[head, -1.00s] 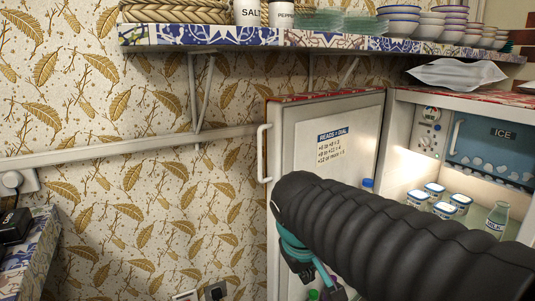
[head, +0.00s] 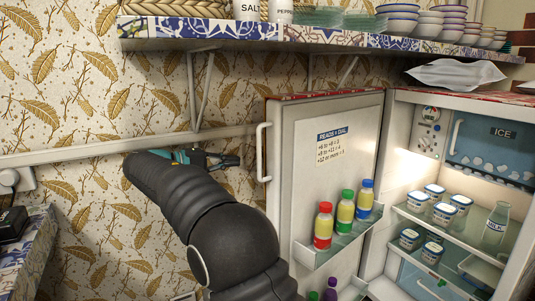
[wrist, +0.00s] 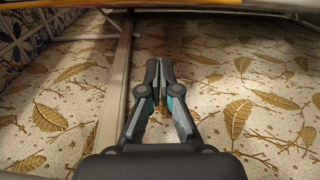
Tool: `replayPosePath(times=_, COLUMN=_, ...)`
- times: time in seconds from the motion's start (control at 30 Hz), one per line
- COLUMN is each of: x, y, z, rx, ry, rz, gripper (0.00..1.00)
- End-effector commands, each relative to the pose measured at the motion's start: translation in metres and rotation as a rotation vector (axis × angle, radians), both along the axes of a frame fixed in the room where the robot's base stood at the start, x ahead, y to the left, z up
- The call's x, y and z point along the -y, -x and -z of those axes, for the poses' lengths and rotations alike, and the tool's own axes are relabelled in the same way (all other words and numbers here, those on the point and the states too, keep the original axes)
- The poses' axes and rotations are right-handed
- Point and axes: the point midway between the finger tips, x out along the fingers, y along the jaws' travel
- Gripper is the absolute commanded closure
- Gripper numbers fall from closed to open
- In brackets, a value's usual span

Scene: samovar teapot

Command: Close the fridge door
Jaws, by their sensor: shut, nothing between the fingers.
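The fridge door (head: 305,190) stands wide open in the head view, its inner side with a dial label and a bottle shelf facing me. Its white handle (head: 262,152) is on the door's left edge. The lit fridge interior (head: 400,175) shows at the right. My gripper (head: 238,161) is just left of the handle, pointing right, with a small gap that I cannot judge in depth. In the wrist view my gripper (wrist: 158,62) has its fingertips together with nothing between them, in front of the patterned wall. The handle cannot be made out in the wrist view.
A tiled shelf (head: 225,30) with bowls and shakers runs above the door, held by a bracket (head: 200,90). A wall rail (head: 75,150) passes behind my gripper. Bottles (head: 345,212) stand on the door shelf. A counter (head: 38,240) is at the lower left.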

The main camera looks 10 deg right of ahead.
Motion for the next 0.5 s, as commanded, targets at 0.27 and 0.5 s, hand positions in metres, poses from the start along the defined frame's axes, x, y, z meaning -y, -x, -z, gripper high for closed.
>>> replayPosePath(times=0.27, x=-0.011, y=-0.004, z=-0.022, rx=0.100, ry=0.093, rz=0.047, gripper=1.00)
replayPosePath(times=0.5, x=0.024, y=-0.014, z=-0.021, rx=0.098, ry=0.093, rz=0.049, gripper=1.00)
